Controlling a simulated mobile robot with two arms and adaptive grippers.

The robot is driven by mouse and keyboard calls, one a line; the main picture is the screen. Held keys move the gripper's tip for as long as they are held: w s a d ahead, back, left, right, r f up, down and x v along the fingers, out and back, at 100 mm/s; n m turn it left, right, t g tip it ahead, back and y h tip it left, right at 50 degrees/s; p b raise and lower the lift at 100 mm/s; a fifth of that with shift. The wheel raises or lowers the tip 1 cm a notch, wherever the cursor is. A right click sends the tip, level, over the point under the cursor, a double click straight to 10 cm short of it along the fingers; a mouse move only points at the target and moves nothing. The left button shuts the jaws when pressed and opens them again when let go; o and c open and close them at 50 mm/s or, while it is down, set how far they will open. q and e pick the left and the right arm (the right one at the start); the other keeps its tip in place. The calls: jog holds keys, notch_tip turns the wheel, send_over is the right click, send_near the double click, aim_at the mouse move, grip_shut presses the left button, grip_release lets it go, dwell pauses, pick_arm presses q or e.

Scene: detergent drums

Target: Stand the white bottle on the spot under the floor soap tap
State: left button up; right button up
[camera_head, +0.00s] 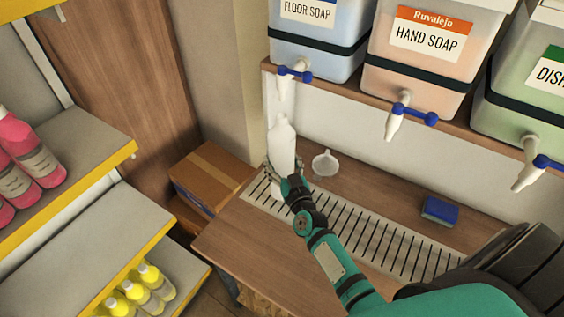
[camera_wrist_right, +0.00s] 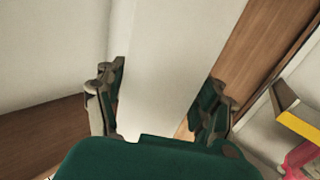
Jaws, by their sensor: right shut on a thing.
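The white bottle (camera_head: 282,143) is upright at the left end of the slatted drip tray (camera_head: 350,230), below the floor soap tap (camera_head: 289,80). Whether its base touches the tray is hidden by my gripper. My right gripper (camera_head: 279,172) is shut on the bottle's lower part. In the right wrist view the bottle (camera_wrist_right: 163,70) fills the space between the two fingers (camera_wrist_right: 164,105). The floor soap drum (camera_head: 318,40) is blue and stands on the shelf above. My left gripper is not in view.
A white funnel (camera_head: 325,164) lies just right of the bottle, and a blue sponge (camera_head: 440,211) lies further right. Taps of the hand soap drum (camera_head: 420,60) and a green drum (camera_head: 535,85) hang over the counter (camera_head: 240,235). Cardboard boxes (camera_head: 208,175) stand left of it.

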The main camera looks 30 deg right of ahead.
jog(key=shift+f, duration=0.2)
jog(key=o, duration=1.2)
jog(key=shift+r, duration=0.2)
jog(key=s, duration=0.4)
jog(key=s+a, duration=0.1)
jog(key=s, duration=0.3)
jog(key=s+a, duration=0.1)
jog(key=s, duration=0.3)
jog(key=shift+b, duration=0.4)
